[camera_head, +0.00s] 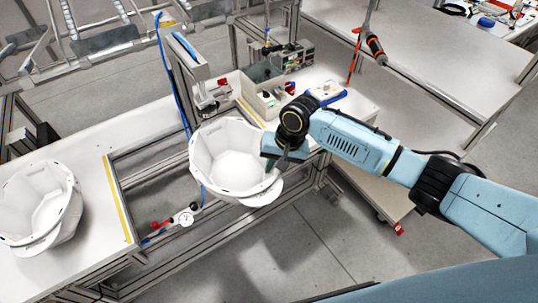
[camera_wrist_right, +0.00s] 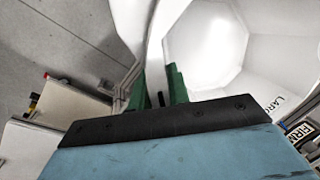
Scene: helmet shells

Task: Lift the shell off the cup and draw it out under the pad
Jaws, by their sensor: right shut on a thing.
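A white helmet shell (camera_head: 225,155), open side up, is at the front of the bench frame below the press arm. My right gripper (camera_head: 271,166) reaches in from the right and is shut on the shell's right rim. In the right wrist view the green fingers (camera_wrist_right: 160,88) straddle the rim of the shell (camera_wrist_right: 207,48), whose hollow inside fills the upper right. The likely pad (camera_head: 207,101) is at the lower end of the upright press arm, beyond the shell's far rim. The cup is not visible; the shell may hide it. My left gripper is out of view.
A second white shell (camera_head: 38,205) rests on the left bench top. A dial gauge (camera_head: 184,217) with a red handle is on the front rail. Bins (camera_head: 263,103) and a blue-edged tray (camera_head: 326,93) stand behind my right gripper. Floor is open in front.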

